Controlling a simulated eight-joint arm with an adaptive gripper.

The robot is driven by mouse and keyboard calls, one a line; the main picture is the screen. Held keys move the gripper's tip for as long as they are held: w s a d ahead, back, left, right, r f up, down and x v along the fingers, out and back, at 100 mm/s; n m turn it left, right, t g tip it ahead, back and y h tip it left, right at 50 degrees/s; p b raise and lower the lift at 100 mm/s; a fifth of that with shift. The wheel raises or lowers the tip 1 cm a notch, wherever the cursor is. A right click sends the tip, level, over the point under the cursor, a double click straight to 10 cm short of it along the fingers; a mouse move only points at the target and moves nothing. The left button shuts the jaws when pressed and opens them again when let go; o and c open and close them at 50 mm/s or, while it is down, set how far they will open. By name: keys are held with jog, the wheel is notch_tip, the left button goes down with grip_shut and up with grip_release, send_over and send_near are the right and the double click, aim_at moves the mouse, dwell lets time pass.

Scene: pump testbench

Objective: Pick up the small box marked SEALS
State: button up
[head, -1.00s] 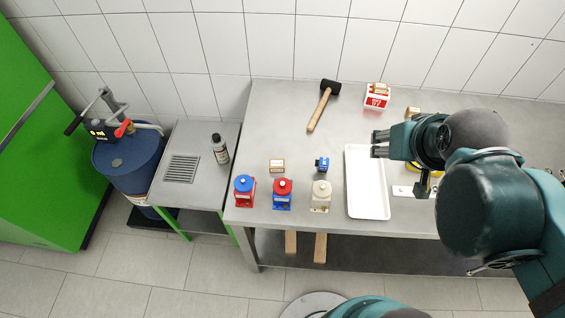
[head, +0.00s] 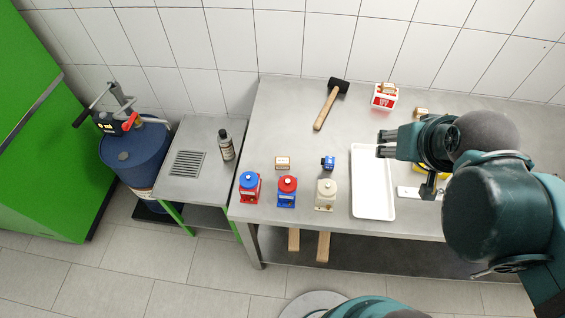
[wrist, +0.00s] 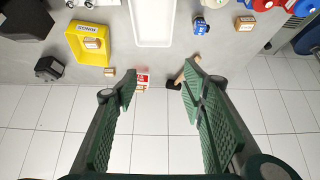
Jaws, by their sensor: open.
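Several small cardboard boxes with pale labels are in view; I cannot read which one says SEALS. One box (head: 282,163) stands behind the red and blue pumps, and shows in the wrist view (wrist: 245,23). Another box (head: 389,87) sits on a red-and-white carton (head: 384,102). A fourth box (wrist: 92,43) is inside the yellow bin (wrist: 84,54). My gripper (head: 384,143) is open and empty above the white tray's back end. Its fingers (wrist: 160,85) spread wide in the wrist view.
The white tray (head: 373,207) lies mid-bench. A mallet (head: 328,103) lies at the back. Three pumps, one cream (head: 326,194), line the front edge, with a small blue part (head: 328,162) behind. A bottle (head: 226,146) stands on the side table.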

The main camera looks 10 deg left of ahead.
jog(key=n+g+b, duration=0.2)
jog(key=n+g, duration=0.5)
jog(key=n, duration=1.2)
send_over(284, 161)
notch_tip(284, 161, down, 21)
jog(key=shift+w+d+f, duration=0.1)
jog(key=shift+w+d, duration=0.05)
jog(key=shift+a+f, duration=0.25)
jog(key=shift+f, duration=0.05)
jog(key=shift+f, duration=1.3)
jog(key=shift+f, duration=0.1)
